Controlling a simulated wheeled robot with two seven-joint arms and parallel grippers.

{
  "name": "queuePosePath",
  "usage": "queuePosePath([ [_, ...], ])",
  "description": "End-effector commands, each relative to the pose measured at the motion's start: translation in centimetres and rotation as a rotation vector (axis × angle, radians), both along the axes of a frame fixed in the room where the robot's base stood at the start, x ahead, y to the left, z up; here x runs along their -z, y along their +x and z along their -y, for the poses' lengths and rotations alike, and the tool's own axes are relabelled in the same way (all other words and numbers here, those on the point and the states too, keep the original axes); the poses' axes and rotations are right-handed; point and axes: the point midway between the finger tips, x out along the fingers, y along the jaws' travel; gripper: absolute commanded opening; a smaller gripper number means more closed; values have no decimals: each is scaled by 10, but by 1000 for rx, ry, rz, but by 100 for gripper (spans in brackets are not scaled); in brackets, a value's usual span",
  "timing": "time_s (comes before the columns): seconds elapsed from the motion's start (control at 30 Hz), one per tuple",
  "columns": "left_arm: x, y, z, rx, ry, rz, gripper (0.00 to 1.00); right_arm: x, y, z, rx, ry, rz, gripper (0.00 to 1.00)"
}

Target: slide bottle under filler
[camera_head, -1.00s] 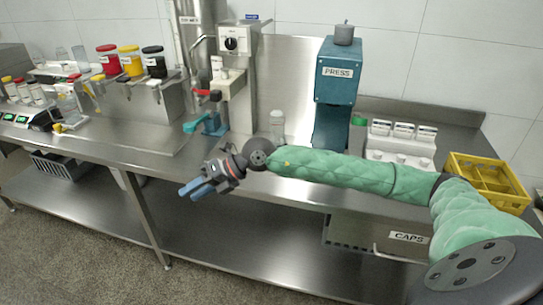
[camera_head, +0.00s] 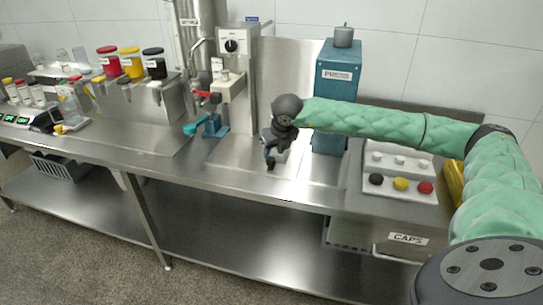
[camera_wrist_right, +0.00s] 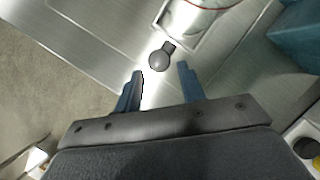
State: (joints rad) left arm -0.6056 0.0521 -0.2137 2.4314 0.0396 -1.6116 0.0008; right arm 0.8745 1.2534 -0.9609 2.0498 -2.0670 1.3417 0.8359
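The clear bottle is hidden in the head view, behind my right gripper and wrist. A pale rounded thing with a thin red line (camera_wrist_right: 195,4) shows at the top edge of the right wrist view; I cannot tell if it is the bottle. The machine with a dial (camera_head: 232,75) stands left of my gripper, with a red lever and teal handle. My right gripper (camera_head: 271,155) hangs over the counter, and in the wrist view (camera_wrist_right: 160,82) its blue fingers are apart. A dark ball with a short stub (camera_wrist_right: 160,59) shows beyond and between them. My left gripper is out of view.
The blue press (camera_head: 337,85) stands right of my wrist. A white tray (camera_head: 402,193) with black, yellow and red caps sits further right, above the CAPS drawer (camera_head: 405,238). Several jars and bottles stand at the left. The counter's front middle (camera_head: 200,170) is clear.

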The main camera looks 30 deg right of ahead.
Motion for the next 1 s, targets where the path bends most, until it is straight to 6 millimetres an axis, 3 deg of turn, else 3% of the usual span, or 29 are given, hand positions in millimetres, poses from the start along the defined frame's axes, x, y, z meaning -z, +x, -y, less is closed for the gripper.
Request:
queuePosePath([
  [0.3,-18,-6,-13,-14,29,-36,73,33,14,0,-2,1,0,40],
  [0.67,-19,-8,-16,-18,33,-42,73,40,16,1,-2,1,0,40],
  [0.9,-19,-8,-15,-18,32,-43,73,40,16,1,-2,1,0,0],
  [1.0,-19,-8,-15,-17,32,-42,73,39,16,1,-2,1,0,0],
])
